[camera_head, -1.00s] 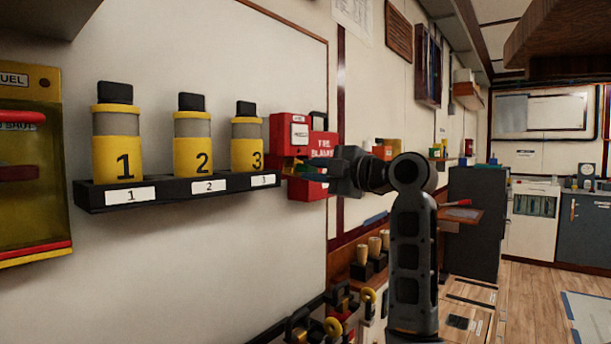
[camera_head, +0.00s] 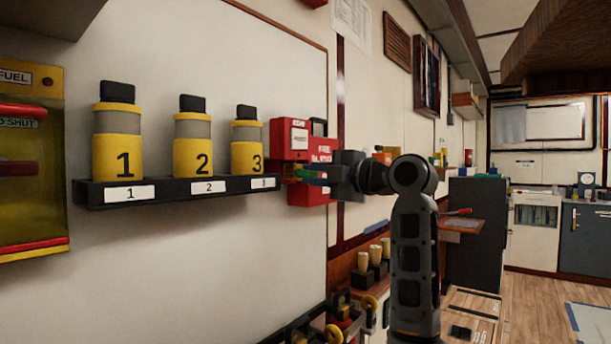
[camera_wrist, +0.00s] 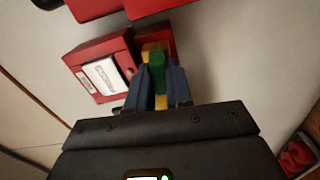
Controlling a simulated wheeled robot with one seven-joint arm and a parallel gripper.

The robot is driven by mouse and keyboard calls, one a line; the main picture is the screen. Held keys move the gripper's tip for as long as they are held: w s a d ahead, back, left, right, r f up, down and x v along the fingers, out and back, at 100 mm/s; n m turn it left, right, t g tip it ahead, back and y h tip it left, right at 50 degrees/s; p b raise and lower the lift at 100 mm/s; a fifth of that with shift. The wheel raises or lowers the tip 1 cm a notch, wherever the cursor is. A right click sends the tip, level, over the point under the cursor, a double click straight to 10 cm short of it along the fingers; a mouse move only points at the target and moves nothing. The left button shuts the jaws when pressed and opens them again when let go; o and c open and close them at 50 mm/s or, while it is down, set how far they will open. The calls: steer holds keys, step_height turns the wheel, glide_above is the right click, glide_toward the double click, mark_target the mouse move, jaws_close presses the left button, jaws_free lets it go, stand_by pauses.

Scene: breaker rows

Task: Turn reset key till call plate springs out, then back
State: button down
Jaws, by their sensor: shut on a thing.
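A red call box (camera_head: 291,139) hangs on the wall just right of the numbered rack, with a white call plate (camera_head: 299,139) on its face. In the wrist view the box (camera_wrist: 92,57) and its plate (camera_wrist: 106,77) lie left of my fingers. My gripper (camera_head: 312,176) reaches in from the right, at the box's lower part. In the wrist view my gripper (camera_wrist: 158,88) is shut on a green key (camera_wrist: 157,72), with yellow parts beside and below it. The fingers hide part of the key, and its exact turn angle is hard to tell.
A black rack (camera_head: 150,190) with yellow numbered cylinders stands out from the wall at left. Another red box (camera_head: 320,152) is behind my gripper. In the wrist view a red object (camera_wrist: 113,8) crosses the top. Yellow-ringed items are below.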

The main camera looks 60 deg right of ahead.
steer(key=shift+w+f+n+b, duration=0.1)
steer(key=shift+w+n+b, duration=0.05)
steer(key=shift+n+b, duration=0.7)
stand_by(0.3)
steer(key=c, duration=0.9)
jaws_free()
steer(key=shift+c, duration=0.2)
steer(key=v, duration=1.2)
